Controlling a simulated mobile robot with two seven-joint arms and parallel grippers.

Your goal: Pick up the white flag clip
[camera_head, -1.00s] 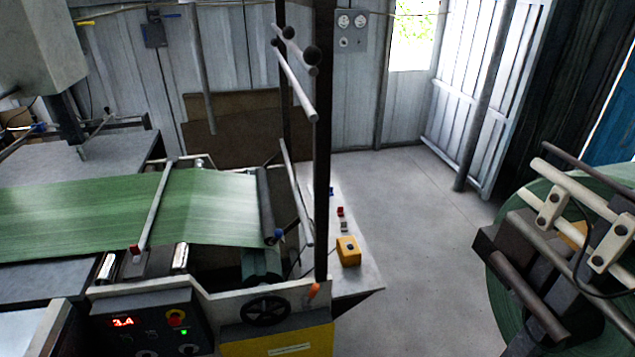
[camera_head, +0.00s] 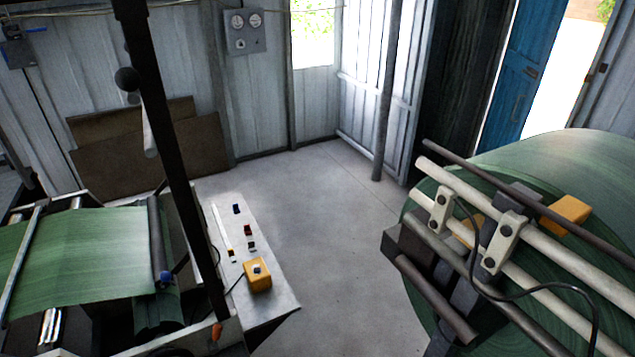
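Several small items lie on the grey side table (camera_head: 272,300) beside the machine. Neither of my grippers is in view.
A yellow button box (camera_head: 257,274) with a cable sits near the table's front. A black post (camera_head: 170,140) rises at the table's left. Green fabric (camera_head: 80,260) runs over the machine. A large green roll (camera_head: 570,160) with rails stands right. The floor (camera_head: 325,220) between is clear.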

